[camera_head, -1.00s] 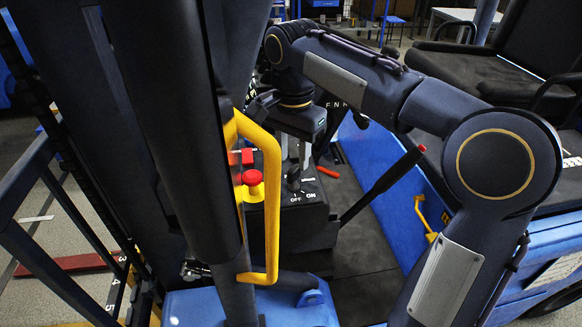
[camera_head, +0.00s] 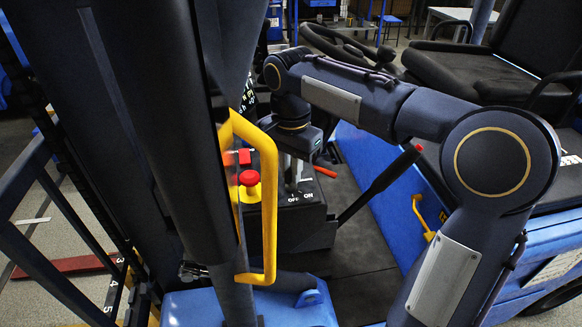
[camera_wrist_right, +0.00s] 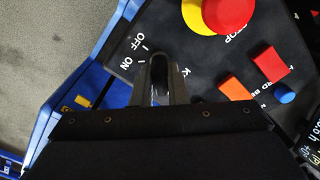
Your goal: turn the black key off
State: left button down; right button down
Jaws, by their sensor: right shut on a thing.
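The black key (camera_wrist_right: 158,68) stands on a dark control panel (camera_wrist_right: 200,62) beside the white OFF and ON marks. In the right wrist view it sits between the two fingers of my right gripper (camera_wrist_right: 159,90), which is shut on it. In the head view my right gripper (camera_head: 292,180) points down at the panel (camera_head: 312,218) just behind the OFF and ON labels, and its fingers mostly hide the key. I cannot tell exactly which mark the key points at. My left gripper is not in view.
A red stop button (camera_head: 250,178) on a yellow base is left of the key, with a red switch (camera_head: 244,157) behind it. A yellow handrail (camera_head: 270,215) rises in front. A black lever (camera_head: 380,185) with a red tip stands to the right. A seat (camera_head: 480,75) is further back.

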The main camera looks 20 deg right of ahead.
jog(key=shift+n, duration=0.5)
jog(key=n+p, duration=0.2)
jog(key=n, duration=0.1)
jog(key=shift+r+n, duration=0.1)
jog(key=shift+n, duration=0.2)
jog(key=shift+n+p, duration=0.65)
jog(key=shift+n, duration=1.55)
jog(key=c, duration=1.4)
grip_release()
jog(key=shift+c, duration=0.2)
notch_tip(320, 180, up, 8)
jog(key=shift+f, duration=0.15)
